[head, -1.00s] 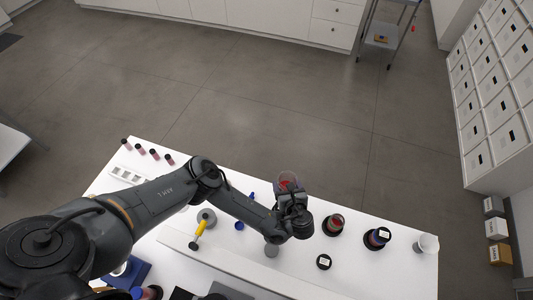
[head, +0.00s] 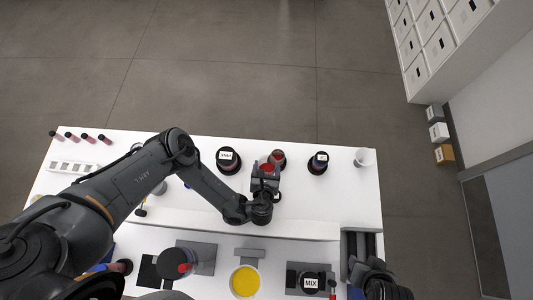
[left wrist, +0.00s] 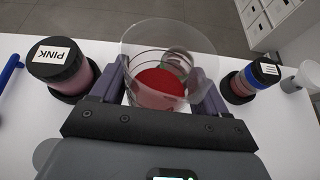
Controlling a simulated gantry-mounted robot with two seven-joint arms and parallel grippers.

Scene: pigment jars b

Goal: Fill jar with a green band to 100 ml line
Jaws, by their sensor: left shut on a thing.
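My left gripper (head: 266,174) is shut on a clear glass vessel with red contents (head: 267,169). In the left wrist view the vessel (left wrist: 150,60) stands between the two fingers, with its wide rim toward the camera. Just behind it is an open jar (head: 277,156) with reddish contents on the white table. A trace of green shows on this jar (left wrist: 181,60) in the left wrist view; the vessel hides much of it. The fill lines and level cannot be read. A dark part of my right arm, apparently its gripper (head: 378,283), is at the lower right; its jaws are unclear.
A black-lidded PINK jar (left wrist: 60,67) stands left of the vessel, a blue-banded jar (head: 318,162) and white cup (head: 364,157) to the right. Nearer me are a yellow-filled bowl (head: 245,281) and a MIX jar (head: 310,281). A white rack (head: 73,167) is at far left.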

